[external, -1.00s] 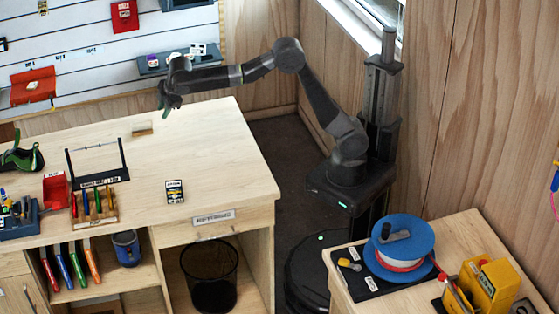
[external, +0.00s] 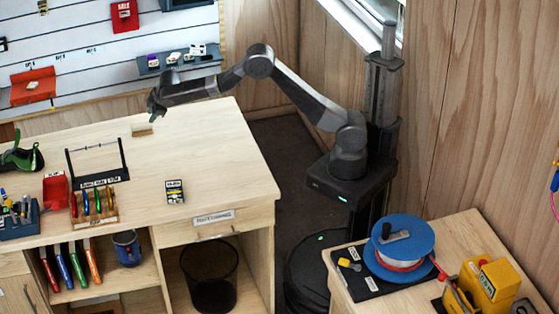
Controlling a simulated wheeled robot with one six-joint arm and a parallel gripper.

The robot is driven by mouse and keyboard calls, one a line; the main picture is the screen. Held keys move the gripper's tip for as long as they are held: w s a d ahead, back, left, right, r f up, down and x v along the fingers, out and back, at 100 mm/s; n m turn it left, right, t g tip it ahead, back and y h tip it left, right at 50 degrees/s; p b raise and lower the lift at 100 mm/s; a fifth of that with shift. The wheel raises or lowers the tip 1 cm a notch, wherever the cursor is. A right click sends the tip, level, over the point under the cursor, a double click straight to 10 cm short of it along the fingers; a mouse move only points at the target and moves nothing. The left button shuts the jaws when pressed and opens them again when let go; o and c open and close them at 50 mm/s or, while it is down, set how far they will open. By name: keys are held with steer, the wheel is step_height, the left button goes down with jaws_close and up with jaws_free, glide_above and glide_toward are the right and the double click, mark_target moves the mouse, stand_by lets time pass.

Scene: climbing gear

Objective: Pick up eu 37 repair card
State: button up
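A small dark card with pale and yellowish print (external: 175,191) lies flat on the light wooden workbench (external: 218,160), near its front right part. Its print is too small to read, so I cannot tell whether it is the EU 37 repair card. My gripper (external: 153,110) is above the far edge of the bench, close to a small wooden block (external: 142,129). It is well behind and to the left of the dark card. The fingers are small and dark here, and I cannot tell their opening or whether anything is between them.
A black wire rack (external: 97,165) and a wooden holder with coloured tools (external: 93,205) stand left of the card. A shelf with small items (external: 180,60) hangs on the wall behind my arm. The bench right of the card is clear.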

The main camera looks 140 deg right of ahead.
mark_target(141, 126)
steer(key=shift+p+x, duration=1.05)
steer(key=shift+x, duration=2)
steer(key=shift+a, duration=0.1)
jaws_close()
